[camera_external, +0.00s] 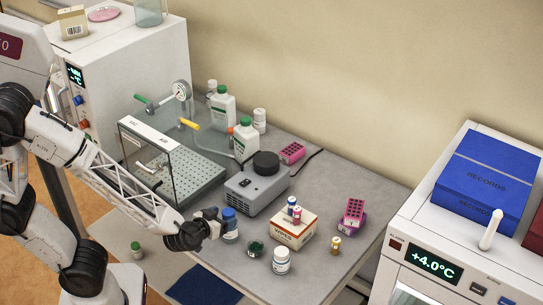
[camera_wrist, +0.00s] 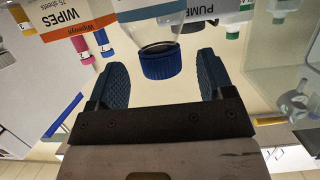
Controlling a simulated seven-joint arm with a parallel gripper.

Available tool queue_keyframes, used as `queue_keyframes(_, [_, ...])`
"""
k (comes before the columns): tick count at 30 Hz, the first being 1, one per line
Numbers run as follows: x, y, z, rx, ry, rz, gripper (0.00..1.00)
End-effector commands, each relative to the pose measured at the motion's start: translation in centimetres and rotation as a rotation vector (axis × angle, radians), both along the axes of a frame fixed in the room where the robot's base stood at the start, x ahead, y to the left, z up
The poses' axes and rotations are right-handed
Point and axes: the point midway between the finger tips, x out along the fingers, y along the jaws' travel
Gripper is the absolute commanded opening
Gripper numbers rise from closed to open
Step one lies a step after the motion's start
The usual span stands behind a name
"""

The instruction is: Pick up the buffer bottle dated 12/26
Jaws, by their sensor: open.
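A clear bottle with a blue cap (camera_external: 229,214) stands on the grey bench beside my gripper (camera_external: 213,224). In the wrist view, where the scene is upside down, my gripper (camera_wrist: 161,82) is open, its two dark ridged fingers on either side of the blue cap (camera_wrist: 165,62), with gaps between. The bottle's clear body (camera_wrist: 158,32) runs out of the top of that view. A white-capped bottle (camera_external: 281,262) with a label stands to the right. I cannot read a date on any bottle.
The wipes box (camera_external: 281,231) with small vials on top stands right of the blue-capped bottle. The grey pump (camera_external: 257,190) is behind it. Green-capped bottles (camera_external: 222,107) stand at the back. A pink rack (camera_external: 353,213) is at right. A glass-sided enclosure (camera_external: 147,160) stands left.

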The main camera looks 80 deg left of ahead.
Motion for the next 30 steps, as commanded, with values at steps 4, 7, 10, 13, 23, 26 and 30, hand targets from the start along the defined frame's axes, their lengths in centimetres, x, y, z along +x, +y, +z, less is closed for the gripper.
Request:
queue_keyframes(4, [1.0,1.1,-0.4,0.0,0.0,0.003,0.74])
queue_keyframes(7, [1.5,1.6,-0.7,0.0,0.0,0.001,0.74])
queue_keyframes(10, [2.0,2.0,-0.8,0.0,0.0,0.001,0.74])
queue_keyframes(13, [2.2,2.2,-0.9,0.0,0.0,0.0,0.74])
queue_keyframes(23, [2.2,2.2,-1.0,0.0,0.0,0.0,0.74])
queue_keyframes(26, [2.2,2.2,-0.9,0.0,0.0,0.0,0.74])
queue_keyframes(30, [2.2,2.2,-1.0,-0.001,-0.001,0.0,0.74])
